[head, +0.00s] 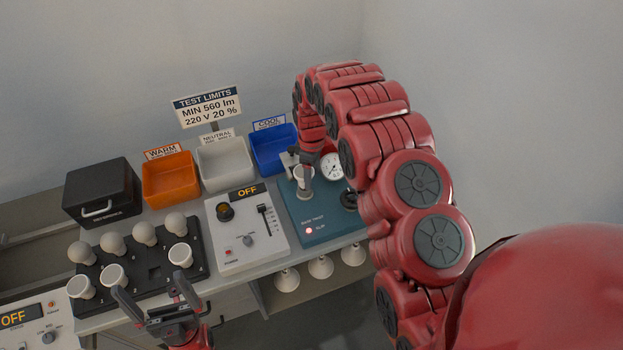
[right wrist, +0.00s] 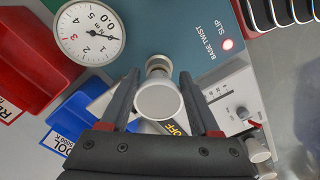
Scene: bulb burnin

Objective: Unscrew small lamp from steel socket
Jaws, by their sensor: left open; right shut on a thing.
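The small lamp (right wrist: 158,99) has a pale round face and a white body. It sits at the steel socket (right wrist: 158,64) on the teal base-twist panel (right wrist: 190,22). My right gripper (right wrist: 160,76) is shut on the lamp, one finger on each side. In the head view the lamp (head: 303,178) stands above the socket (head: 305,194), partly hidden by my right gripper (head: 304,166). I cannot tell whether its thread is still in the socket. My left gripper (head: 150,286) is open and empty in front of the black lamp rack (head: 152,262).
Several lamps stand in the rack. A grey OFF panel (head: 226,250) lies between rack and teal panel. Orange (head: 170,180), white (head: 226,165) and blue (head: 272,150) bins line the back. A dial gauge (head: 332,166) stands beside the socket. A red SLIP light (head: 309,230) glows.

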